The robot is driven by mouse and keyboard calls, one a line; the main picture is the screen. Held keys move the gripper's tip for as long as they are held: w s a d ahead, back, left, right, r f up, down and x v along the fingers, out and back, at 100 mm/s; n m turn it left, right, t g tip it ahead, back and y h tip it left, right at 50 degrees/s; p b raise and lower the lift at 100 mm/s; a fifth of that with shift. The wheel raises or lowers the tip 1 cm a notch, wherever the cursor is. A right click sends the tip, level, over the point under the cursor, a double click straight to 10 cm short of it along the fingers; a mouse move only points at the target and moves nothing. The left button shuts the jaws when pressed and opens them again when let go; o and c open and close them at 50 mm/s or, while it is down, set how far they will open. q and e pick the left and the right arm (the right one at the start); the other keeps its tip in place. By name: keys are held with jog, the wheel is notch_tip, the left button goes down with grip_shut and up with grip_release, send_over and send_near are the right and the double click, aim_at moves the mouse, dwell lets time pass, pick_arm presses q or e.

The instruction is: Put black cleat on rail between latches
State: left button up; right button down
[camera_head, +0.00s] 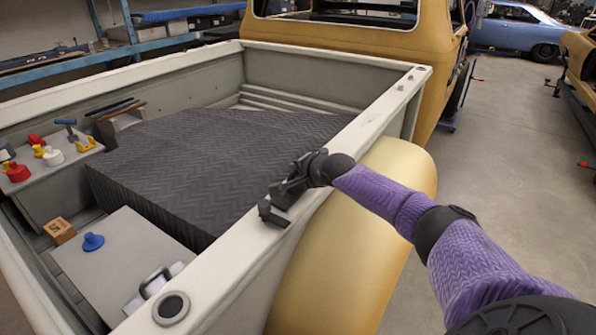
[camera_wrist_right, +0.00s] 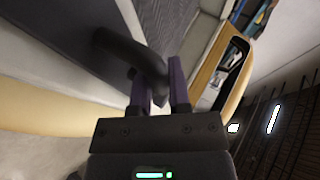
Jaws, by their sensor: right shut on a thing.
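The rail is the pale top edge (camera_head: 375,122) of the truck bed's near side. My right gripper (camera_head: 290,187) is over this rail, about midway along it, and is shut on the black cleat (camera_head: 271,214). The cleat also shows as a dark curved piece (camera_wrist_right: 135,55) between the purple fingers (camera_wrist_right: 163,88) in the right wrist view. I cannot tell whether the cleat touches the rail or hangs just above it. Small metal fittings (camera_head: 401,86) sit near the rail's far end, and a round grey fitting (camera_head: 171,307) sits near its front end; I cannot tell whether these are the latches.
A dark ridged block (camera_head: 200,150) fills much of the bed. A grey box (camera_head: 125,250) carries a blue knob (camera_head: 93,242) and a metal handle. Coloured pieces lie on a shelf (camera_head: 50,172) at left. A yellow fender (camera_head: 345,245) bulges below the rail.

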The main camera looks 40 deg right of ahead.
jog(key=shift+f, duration=0.15)
jog(key=c, duration=0.6)
grip_release()
jog(key=shift+r, duration=0.3)
jog(key=p+v, duration=0.4)
jog(key=v, duration=0.8)
jog(key=shift+a+f, duration=0.1)
